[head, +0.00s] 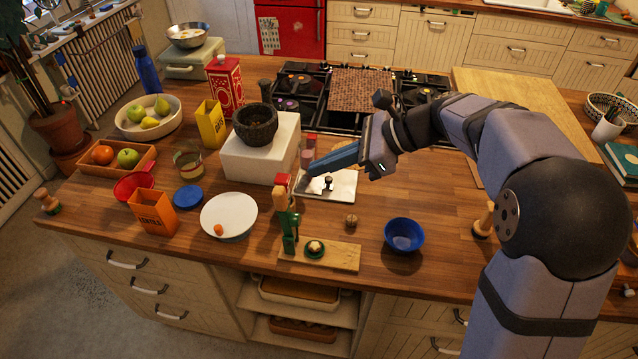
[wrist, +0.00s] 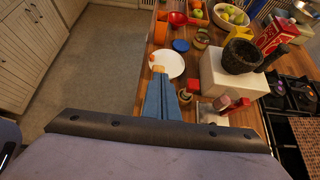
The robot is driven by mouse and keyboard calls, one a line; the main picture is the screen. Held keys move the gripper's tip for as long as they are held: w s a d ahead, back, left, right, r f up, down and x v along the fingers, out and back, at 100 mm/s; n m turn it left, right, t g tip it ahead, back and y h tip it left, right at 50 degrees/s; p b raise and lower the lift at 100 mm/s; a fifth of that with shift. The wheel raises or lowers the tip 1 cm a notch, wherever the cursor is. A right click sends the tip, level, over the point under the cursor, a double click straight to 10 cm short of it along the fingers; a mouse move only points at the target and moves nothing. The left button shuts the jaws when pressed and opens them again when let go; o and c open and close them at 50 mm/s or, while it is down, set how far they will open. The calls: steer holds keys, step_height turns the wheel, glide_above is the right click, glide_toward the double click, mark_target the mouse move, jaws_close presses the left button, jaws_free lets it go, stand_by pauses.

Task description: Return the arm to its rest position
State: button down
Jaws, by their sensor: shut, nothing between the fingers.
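My gripper (head: 314,170) reaches left over the middle of the wooden island in the head view, at the end of my bent grey arm. Its blue fingers are together with nothing between them, and they also show in the wrist view (wrist: 160,72). The fingers are above the white tray (head: 342,190), just right of the white block (head: 240,160). I cannot tell the exact height of the fingertips over the tray. In the wrist view the fingertips overlap the edge of the white plate (wrist: 172,57).
A stone mortar (head: 256,128) stands on the white block. A blue bowl (head: 404,235) is at the front. The gas hob (head: 300,88) lies behind. The counter right of the tray is mostly clear.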

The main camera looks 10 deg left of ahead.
steer(key=shift+d+r, duration=0.2)
steer(key=shift+r, duration=1)
steer(key=d+f+n+h, duration=0.5)
steer(key=d+f+n, duration=0.5)
steer(key=f, duration=0.4)
steer(key=s+d+f+n+h, duration=0.3)
steer(key=s+d, duration=0.3)
steer(key=s, duration=0.3)
steer(key=s+d+f+n+h+b, duration=0.1)
steer(key=s+d+f+n+h, duration=0.1)
steer(key=s+d+f+n, duration=0.2)
steer(key=shift+s+d+f+n+h, duration=0.15)
steer(key=shift+s+d+n+h, duration=0.3)
steer(key=shift+s+d, duration=1.9)
